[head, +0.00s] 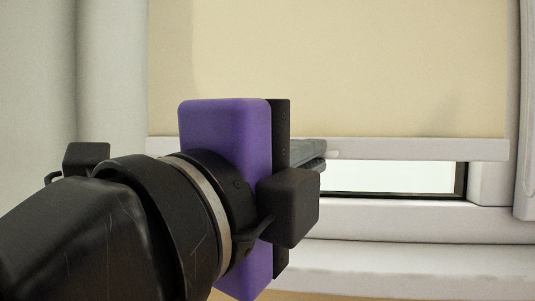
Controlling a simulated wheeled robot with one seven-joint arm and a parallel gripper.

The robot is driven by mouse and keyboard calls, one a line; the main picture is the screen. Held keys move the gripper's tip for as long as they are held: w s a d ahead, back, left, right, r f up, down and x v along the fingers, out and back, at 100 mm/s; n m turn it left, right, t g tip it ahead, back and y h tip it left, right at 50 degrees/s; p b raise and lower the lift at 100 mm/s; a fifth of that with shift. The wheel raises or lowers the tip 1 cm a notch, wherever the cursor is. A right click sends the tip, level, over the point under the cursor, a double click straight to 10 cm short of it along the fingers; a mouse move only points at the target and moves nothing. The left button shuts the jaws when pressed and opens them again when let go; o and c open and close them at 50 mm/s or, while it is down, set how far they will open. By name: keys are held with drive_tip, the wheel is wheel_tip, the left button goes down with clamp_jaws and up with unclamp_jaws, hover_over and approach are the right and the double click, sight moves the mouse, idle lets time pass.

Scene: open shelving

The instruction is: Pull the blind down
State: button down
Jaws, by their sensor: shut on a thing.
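The beige blind (350,65) hangs over the window and covers most of it. Its pale bottom bar (420,149) runs level across the picture, with a strip of bright glass (390,177) showing below it. My gripper (322,155) is at the bar, left of the middle, with its fingers shut on the bar or a small pale tab at it. My purple and black gripper body hides the left part of the bar and most of the grip. The exact contact is too small to tell.
A white window frame (490,184) borders the glass at the right. A white sill (400,258) runs below the window. A pale wall or curtain (70,80) stands at the left. The space in front of the blind to the right of my gripper is clear.

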drive_tip(key=c, duration=1.6)
unclamp_jaws()
drive_tip(key=shift+o, duration=0.2)
drive_tip(key=p+v, duration=0.1)
drive_tip(key=v, duration=0.6)
drive_tip(key=shift+s+a, duration=0.2)
drive_tip(key=shift+s, duration=0.1)
